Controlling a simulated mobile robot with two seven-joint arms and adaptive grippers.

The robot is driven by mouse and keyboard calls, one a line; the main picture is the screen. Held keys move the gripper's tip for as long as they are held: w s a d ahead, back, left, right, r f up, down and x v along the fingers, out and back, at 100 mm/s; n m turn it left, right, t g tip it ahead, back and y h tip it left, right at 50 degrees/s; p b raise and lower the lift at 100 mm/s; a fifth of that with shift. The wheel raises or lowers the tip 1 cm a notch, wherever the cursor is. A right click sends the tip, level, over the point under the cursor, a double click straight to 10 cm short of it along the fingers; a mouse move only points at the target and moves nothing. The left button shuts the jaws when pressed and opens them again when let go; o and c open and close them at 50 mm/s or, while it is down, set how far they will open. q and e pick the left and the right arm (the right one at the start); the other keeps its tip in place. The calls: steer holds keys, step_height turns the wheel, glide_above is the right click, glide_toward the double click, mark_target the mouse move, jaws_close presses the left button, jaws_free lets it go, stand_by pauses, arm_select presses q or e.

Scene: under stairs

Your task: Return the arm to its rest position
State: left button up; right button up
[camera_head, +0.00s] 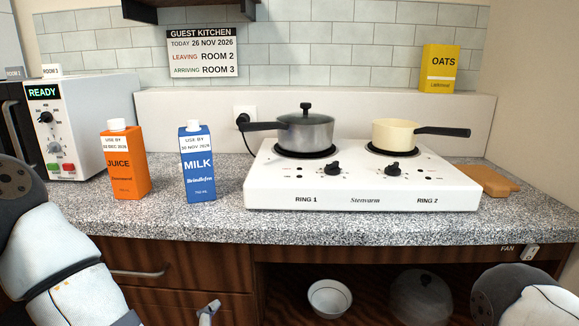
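My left arm (62,262) comes in at the lower left, in front of the counter, and runs down out of the picture. A small pale tip (208,312) at the bottom edge looks like part of my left gripper (208,314); the rest is cut off, so its opening and any load do not show. My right arm (525,298) shows only as a rounded grey and white link in the bottom right corner. My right gripper is outside the picture.
On the speckled counter (225,225) stand a microwave (90,115), an orange juice carton (125,162), a blue milk carton (197,165) and a hob (360,190) with a lidded grey pot (305,132) and cream saucepan (395,135). A bowl (330,298) sits on the open shelf below.

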arm_select(q)
steer(key=s+a+f+m+g+h, duration=0.15)
steer(key=s+f+m+g, duration=0.25)
steer(key=s+f+m, duration=0.5)
steer(key=s+a+f+m+g, duration=0.3)
steer(key=s+f+m+g, duration=0.15)
steer(key=s+f, duration=0.4)
steer(key=s+a+m+g, duration=0.3)
steer(key=s+m, duration=0.2)
steer(key=s, duration=0.5)
steer(key=s+a+f+m+g+y, duration=0.1)
steer(key=s+a+m+g, duration=0.2)
steer(key=s, duration=0.6)
steer(key=shift+s+a+f+m+p, duration=0.2)
steer(key=shift+s+a+m+p, duration=0.2)
steer(key=shift+a+m, duration=0.6)
